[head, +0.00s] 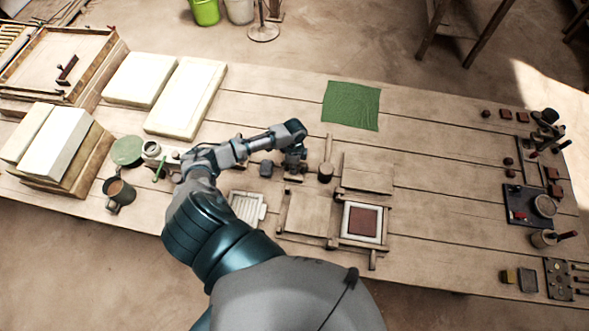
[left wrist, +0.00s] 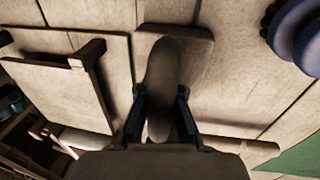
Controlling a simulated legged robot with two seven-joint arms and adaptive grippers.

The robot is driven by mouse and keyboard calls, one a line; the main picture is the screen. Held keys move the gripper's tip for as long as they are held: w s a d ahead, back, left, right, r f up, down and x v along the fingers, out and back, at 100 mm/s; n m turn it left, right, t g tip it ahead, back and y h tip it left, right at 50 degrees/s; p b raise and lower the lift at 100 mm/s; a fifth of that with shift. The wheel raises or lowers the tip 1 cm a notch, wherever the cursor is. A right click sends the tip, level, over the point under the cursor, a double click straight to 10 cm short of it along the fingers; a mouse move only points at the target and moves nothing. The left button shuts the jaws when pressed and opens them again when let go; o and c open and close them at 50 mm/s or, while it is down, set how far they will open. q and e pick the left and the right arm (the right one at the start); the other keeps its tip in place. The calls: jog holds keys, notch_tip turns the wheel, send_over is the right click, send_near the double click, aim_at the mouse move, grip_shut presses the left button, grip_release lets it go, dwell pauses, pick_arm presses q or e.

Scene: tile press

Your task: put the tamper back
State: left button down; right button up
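My left gripper (head: 293,167) is over the middle of the table, left of a mallet-like tool (head: 325,172). In the left wrist view its two fingers (left wrist: 160,112) sit close against both sides of a dark, rounded, elongated piece, which looks like the tamper (left wrist: 164,78). The gripper looks shut on it. A small flat wooden block (left wrist: 180,33) lies beneath the piece's far end; I cannot tell whether they touch. In the head view the gripper hides most of the held piece. My right gripper is not in view.
Wooden press boards (head: 308,214) and a framed red-brown tile (head: 362,221) lie close by at lower right. A green cloth (head: 351,105) lies at upper right. The table between the cloth and right-hand tools is clear.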

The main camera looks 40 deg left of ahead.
pick_arm(q)
jog(key=shift+a+f, duration=0.25)
jog(key=shift+f, duration=0.1)
jog(key=c, duration=1.7)
grip_release()
jog(key=shift+d, duration=0.2)
jog(key=o, duration=0.4)
jog(key=shift+d+r, duration=0.1)
jog(key=shift+d, duration=0.15)
jog(key=shift+c, duration=0.2)
jog(key=shift+d+r, duration=0.15)
jog(key=shift+d, duration=0.4)
jog(key=shift+a, duration=0.4)
jog(key=r, duration=0.3)
jog(key=w+a+r, duration=0.1)
jog(key=r, duration=0.1)
jog(key=shift+a+r, duration=0.1)
jog(key=shift+r, duration=0.25)
jog(key=r, duration=0.5)
jog(key=shift+w+d+r, duration=0.35)
jog(key=shift+w, duration=0.05)
jog(key=shift+a+r, duration=0.15)
jog(key=shift+r, duration=0.05)
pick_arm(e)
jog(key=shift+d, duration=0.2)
